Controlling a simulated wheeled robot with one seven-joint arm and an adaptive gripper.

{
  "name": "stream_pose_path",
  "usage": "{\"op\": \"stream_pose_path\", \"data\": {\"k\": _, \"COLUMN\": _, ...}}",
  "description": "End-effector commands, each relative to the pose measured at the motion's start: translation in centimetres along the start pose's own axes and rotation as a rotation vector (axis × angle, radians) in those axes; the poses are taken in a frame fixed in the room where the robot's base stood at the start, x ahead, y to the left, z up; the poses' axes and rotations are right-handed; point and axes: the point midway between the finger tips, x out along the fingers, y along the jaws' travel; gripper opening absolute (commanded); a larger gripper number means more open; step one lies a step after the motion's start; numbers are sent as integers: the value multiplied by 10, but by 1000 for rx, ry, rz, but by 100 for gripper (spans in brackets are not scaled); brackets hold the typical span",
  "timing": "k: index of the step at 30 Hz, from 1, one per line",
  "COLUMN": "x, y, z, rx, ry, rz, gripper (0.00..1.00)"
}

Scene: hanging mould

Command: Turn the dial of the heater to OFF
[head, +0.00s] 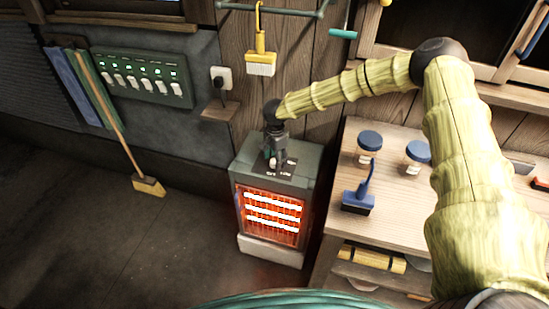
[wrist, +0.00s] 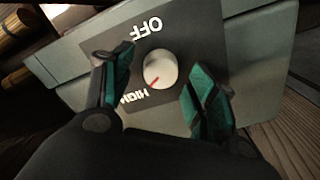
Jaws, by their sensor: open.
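The heater (head: 247,175) is a grey-green box on the floor with glowing orange bars in front. Its dial (wrist: 161,68) is a round off-white knob on a dark plate (wrist: 190,30) on the heater's top. The plate is lettered OFF and HIGH, upside down in the wrist view. The dial's red mark points to the lower left there, towards HIGH. My gripper (head: 275,152) points down over the heater's top. In the wrist view my gripper (wrist: 164,72) is open, with one teal-padded finger on each side of the dial and visible gaps to it.
A wooden workbench (head: 400,195) with blue-lidded jars (head: 369,148) and a blue brush (head: 358,198) stands right of the heater. A small wall shelf (head: 220,111) and a hanging yellow brush (head: 261,55) are behind. The floor to the left is mostly clear; a broom (head: 148,186) leans there.

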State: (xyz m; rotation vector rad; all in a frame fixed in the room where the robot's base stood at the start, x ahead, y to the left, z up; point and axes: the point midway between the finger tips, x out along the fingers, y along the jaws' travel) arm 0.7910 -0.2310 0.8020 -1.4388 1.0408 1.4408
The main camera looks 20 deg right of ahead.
Motion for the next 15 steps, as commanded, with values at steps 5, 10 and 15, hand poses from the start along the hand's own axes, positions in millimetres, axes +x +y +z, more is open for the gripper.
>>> {"op": "stream_pose_path", "data": {"k": 5, "x": 8, "y": -1, "z": 2, "rx": -3, "ry": 0, "rz": 0, "gripper": 58}}
{"op": "stream_pose_path", "data": {"k": 10, "x": 10, "y": -2, "z": 3, "rx": -4, "ry": 1, "rz": -1, "gripper": 58}}
{"op": "stream_pose_path", "data": {"k": 15, "x": 9, "y": -2, "z": 3, "rx": -4, "ry": 0, "rz": -1, "gripper": 47}}
